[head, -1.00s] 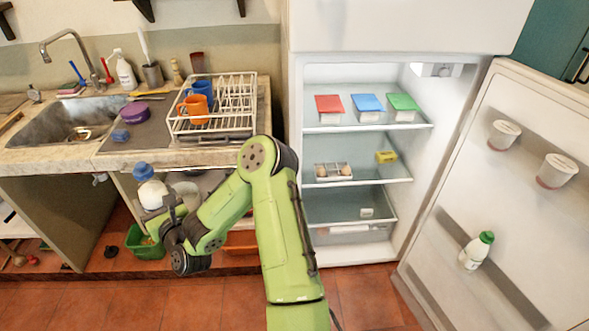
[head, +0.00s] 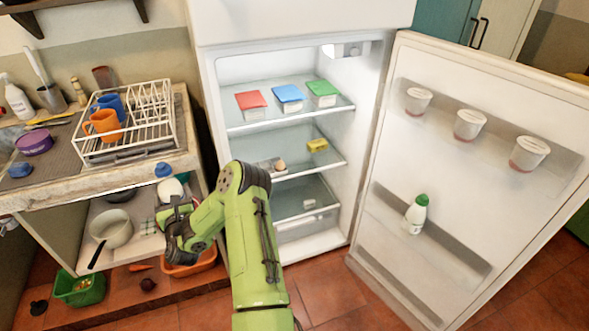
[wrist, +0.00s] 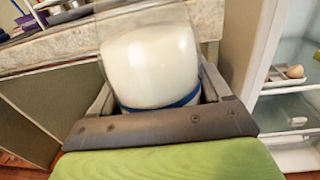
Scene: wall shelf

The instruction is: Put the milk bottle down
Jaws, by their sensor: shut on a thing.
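The milk bottle (head: 171,189) is white with a blue cap and is held upright or nearly so in front of the counter's open lower shelf. My gripper (head: 174,211) is shut on it, and the fingers and arm hide its lower part in the head view. In the wrist view the white bottle body (wrist: 152,65), with a blue band, fills the space between my fingers. Whether anything lies under the bottle is hidden.
The open fridge (head: 290,130) stands right, with boxes on its shelves. Its door (head: 380,265) holds white tubs and a green-capped bottle (head: 416,214). A dish rack (head: 128,122) stands on the counter.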

